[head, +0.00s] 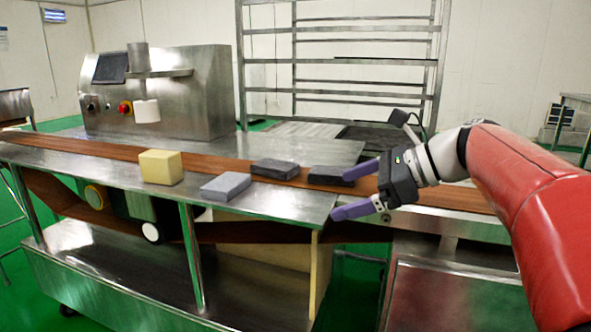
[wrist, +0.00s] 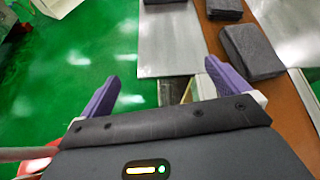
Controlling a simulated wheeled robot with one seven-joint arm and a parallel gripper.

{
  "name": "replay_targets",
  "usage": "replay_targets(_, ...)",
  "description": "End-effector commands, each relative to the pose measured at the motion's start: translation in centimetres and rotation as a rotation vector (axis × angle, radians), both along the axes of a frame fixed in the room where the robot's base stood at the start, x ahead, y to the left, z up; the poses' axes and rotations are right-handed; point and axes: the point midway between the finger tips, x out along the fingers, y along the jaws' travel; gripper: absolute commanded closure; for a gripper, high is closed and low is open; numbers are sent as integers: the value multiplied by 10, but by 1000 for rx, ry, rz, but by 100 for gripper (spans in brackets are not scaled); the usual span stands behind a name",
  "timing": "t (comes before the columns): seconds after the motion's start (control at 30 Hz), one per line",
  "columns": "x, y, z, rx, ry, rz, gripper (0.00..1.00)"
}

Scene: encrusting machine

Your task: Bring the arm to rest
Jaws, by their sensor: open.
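My gripper (head: 352,192) has two purple fingers spread apart, with nothing between them. In the head view it is at the right end of the steel table, close to a dark block (head: 335,175) on the brown belt. In the wrist view, my gripper (wrist: 160,88) has its left finger over green floor and its right finger near the belt edge, beside the dark block (wrist: 250,52). I cannot tell whether the upper finger touches that block. My red arm (head: 520,200) reaches in from the right.
A second dark block (head: 275,169) lies on the belt. A grey block (head: 225,186) and a yellow block (head: 160,167) are further left. The steel machine (head: 165,95) stands behind the belt (head: 75,149). A metal rack (head: 340,62) is at the back. Green floor shows beyond the table end.

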Motion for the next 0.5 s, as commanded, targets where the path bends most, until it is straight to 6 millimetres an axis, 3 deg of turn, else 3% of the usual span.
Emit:
replay_targets(0.27,-48,3,-29,-285,-196,131,0)
replay_targets(0.5,-119,-7,-78,-739,-486,451,0)
